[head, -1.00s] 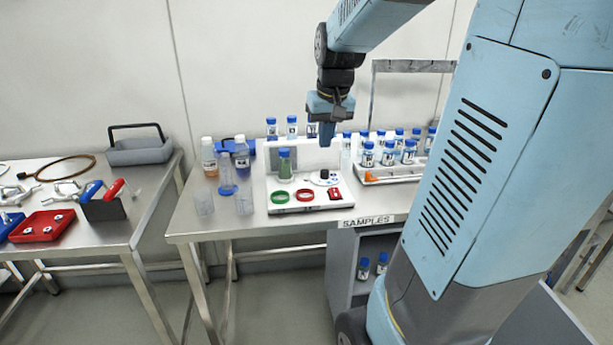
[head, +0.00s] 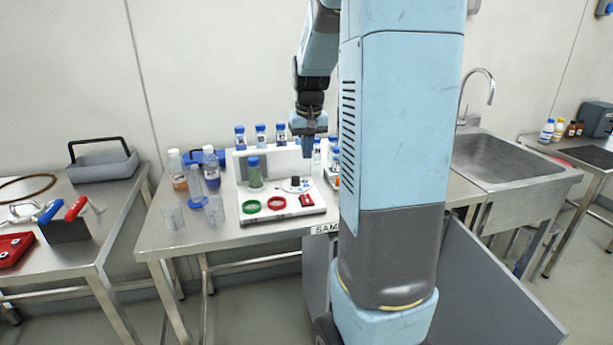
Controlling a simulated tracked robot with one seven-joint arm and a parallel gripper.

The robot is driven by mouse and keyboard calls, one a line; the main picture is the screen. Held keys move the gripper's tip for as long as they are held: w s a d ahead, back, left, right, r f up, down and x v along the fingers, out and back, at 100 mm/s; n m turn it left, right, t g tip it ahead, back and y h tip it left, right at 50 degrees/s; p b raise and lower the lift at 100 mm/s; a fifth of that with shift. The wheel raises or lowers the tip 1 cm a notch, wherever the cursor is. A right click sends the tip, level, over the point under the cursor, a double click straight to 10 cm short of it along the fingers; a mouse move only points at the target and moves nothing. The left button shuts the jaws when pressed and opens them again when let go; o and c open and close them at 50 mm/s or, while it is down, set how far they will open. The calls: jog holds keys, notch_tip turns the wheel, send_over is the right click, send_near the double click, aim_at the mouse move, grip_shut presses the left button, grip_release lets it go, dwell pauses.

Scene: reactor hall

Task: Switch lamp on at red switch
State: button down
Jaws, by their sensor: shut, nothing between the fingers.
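The red switch (head: 306,200) sits at the front right of a white panel unit (head: 284,215) on the samples table. My gripper (head: 307,152) hangs above the back right of the unit, pointing down, shut and empty, apart from the switch. I cannot make out which part is the lamp, or the switch's position.
A green-filled vial (head: 255,172) stands on the unit, with several blue-capped vials (head: 260,134) behind. Bottles (head: 177,170) and clear beakers (head: 172,216) stand left. A sink (head: 505,165) is at right. My arm hides the table's right part.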

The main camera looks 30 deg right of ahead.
aim_at(305, 196)
jog(key=f, duration=0.4)
jog(key=w+f, duration=0.1)
jog(key=f, duration=0.4)
jog(key=w+f, duration=0.1)
jog(key=f, duration=0.3)
jog(key=shift+d+f, duration=0.25)
jog(key=shift+d, duration=0.05)
jog(key=shift+a, duration=0.1)
jog(key=shift+w+a+f, duration=0.1)
jog(key=shift+w+a, duration=0.05)
jog(key=shift+d, duration=0.25)
jog(key=shift+s, duration=0.25)
jog(key=shift+s+a+r, duration=0.2)
jog(key=shift+s, duration=0.4)
jog(key=shift+r, duration=0.1)
notch_tip(305, 196, up, 14)
jog(key=s, duration=0.2)
jog(key=shift+a+f, duration=0.25)
jog(key=shift+a, duration=0.05)
